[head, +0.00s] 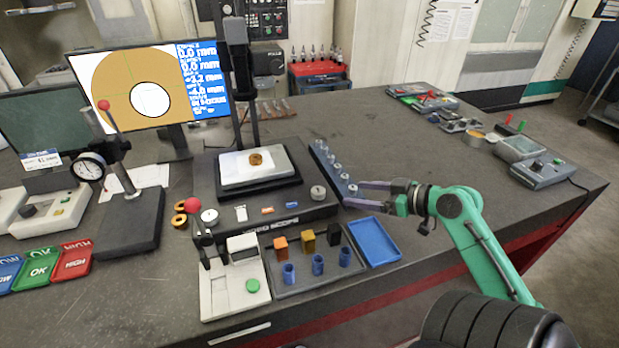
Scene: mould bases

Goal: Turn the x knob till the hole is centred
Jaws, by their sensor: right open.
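The video scope (218,205) stands in the middle of the table. A small brown ring-shaped part (256,159) lies on its pale stage (284,165). A grey round knob (318,192) sits on the right of the scope's base; I cannot read whether it is marked x. The monitor (140,85) shows a tan disc with a white hole (150,99) and thin lines across it; readings include 0.0, -3.2 and -4.0. My right gripper (354,193) is open and empty, its fingers pointing left, a little right of the knob and apart from it. My left gripper is out of view.
A blue strip with several pegs (333,168) lies close to my right fingers. A blue tray (374,241) and a grey tray of coloured blocks and cups (315,262) are in front. A dial gauge stand (130,220) is at left.

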